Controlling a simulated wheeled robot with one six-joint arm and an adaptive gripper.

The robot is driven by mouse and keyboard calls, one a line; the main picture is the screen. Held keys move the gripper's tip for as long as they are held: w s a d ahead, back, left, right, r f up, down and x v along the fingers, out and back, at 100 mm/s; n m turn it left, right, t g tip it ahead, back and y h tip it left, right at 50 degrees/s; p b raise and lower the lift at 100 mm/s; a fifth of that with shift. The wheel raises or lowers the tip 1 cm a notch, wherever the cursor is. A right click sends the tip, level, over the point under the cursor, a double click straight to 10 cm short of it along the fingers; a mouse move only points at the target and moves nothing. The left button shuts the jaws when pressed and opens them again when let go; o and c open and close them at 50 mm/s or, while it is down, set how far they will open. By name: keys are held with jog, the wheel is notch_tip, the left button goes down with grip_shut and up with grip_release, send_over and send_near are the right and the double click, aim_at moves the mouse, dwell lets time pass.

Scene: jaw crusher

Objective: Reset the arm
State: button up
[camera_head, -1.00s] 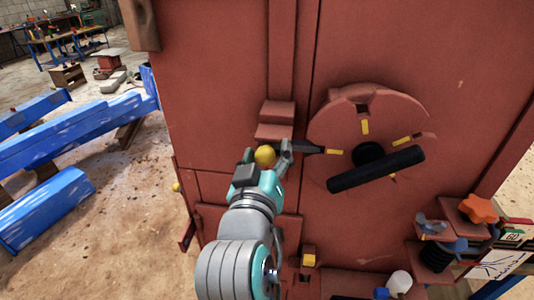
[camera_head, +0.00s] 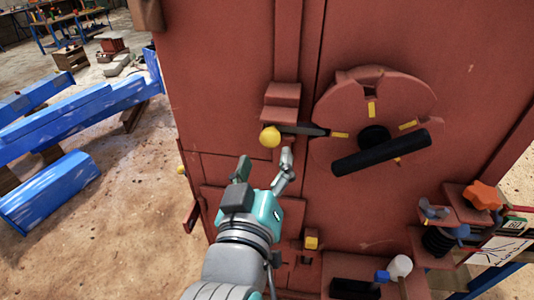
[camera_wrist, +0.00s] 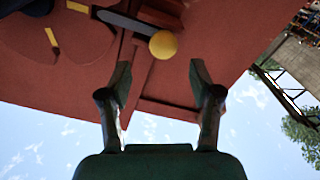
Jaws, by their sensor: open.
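My gripper (camera_head: 266,168) is open and empty in front of the red machine panel (camera_head: 230,90), just below a yellow ball knob (camera_head: 270,137). The knob sits on the left end of a dark lever (camera_head: 302,129) that points right toward a round red dial plate (camera_head: 415,95). In the wrist view the knob (camera_wrist: 163,44) shows beyond my two open fingers (camera_wrist: 160,85), apart from them.
A black bar handle (camera_head: 382,153) crosses the dial. At the lower right are an orange star knob (camera_head: 482,195) and a red shelf with small parts. Blue beams (camera_head: 60,135) lie on the floor at left. Open floor lies left of the panel.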

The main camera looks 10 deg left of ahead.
jog(key=shift+f, duration=0.1)
jog(key=s+d+f+n+g+y, duration=0.15)
jog(key=d+f, duration=0.25)
jog(key=f, duration=0.4)
jog(key=s+d+f+n+y, duration=0.1)
jog(key=s+d+f, duration=0.3)
jog(key=f, duration=0.5)
jog(key=s+d+f+n+y, duration=0.1)
jog(key=d+f, duration=0.4)
jog(key=f, duration=0.3)
jog(key=s+d+f+m+h, duration=0.1)
jog(key=s+d+f+m, duration=0.1)
jog(key=s, duration=0.6)
jog(key=s+d+f+m+g+h, duration=0.1)
jog(key=s+d+f+m, duration=0.1)
jog(key=s+d, duration=0.3)
jog(key=s+d+f+m+h, duration=0.1)
jog(key=s+d+f+m, duration=0.1)
jog(key=s, duration=1)
jog(key=shift+s+d+f+m+g, duration=0.35)
jog(key=shift+d+m, duration=0.4)
jog(key=shift+d, duration=0.25)
